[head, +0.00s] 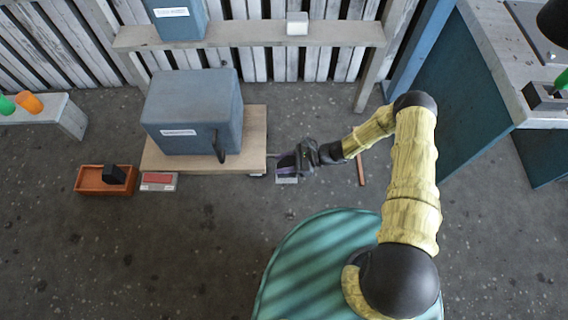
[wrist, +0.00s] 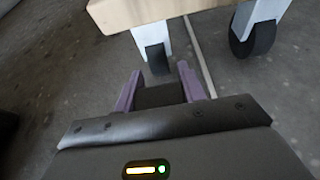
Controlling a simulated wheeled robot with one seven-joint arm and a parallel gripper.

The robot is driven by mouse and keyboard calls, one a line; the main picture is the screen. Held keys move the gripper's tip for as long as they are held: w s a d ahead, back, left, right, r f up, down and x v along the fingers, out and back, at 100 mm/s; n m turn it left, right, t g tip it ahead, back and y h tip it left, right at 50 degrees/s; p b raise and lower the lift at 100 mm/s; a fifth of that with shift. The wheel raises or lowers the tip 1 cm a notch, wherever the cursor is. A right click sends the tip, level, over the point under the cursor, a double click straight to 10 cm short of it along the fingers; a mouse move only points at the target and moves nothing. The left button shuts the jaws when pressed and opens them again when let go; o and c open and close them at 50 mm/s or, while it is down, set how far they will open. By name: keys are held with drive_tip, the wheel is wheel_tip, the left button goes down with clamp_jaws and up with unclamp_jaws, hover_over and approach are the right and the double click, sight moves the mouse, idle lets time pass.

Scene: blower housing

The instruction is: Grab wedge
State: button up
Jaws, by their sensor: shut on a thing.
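My gripper (head: 284,163) is low near the floor, just right of the wheeled wooden platform (head: 257,140). In the wrist view, its two purple fingers (wrist: 160,88) are shut on a dark wedge (wrist: 160,96). The wedge's lower part is hidden by the gripper body. A caster wheel (wrist: 157,58) of the platform stands just beyond the fingertips. Another dark block (head: 113,174) stands in the orange tray (head: 90,188) at the left.
A blue-grey housing (head: 192,105) sits on the platform. A pale plate (head: 287,180) lies on the floor under my gripper. A red-topped block (head: 158,181) lies left of it, near the tray. A thin brown rod (head: 361,170) lies to the right. The floor in front is clear.

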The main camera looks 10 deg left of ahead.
sight(283, 163)
wheel_tip(283, 163, up, 9)
drive_tip(key=p, duration=0.5)
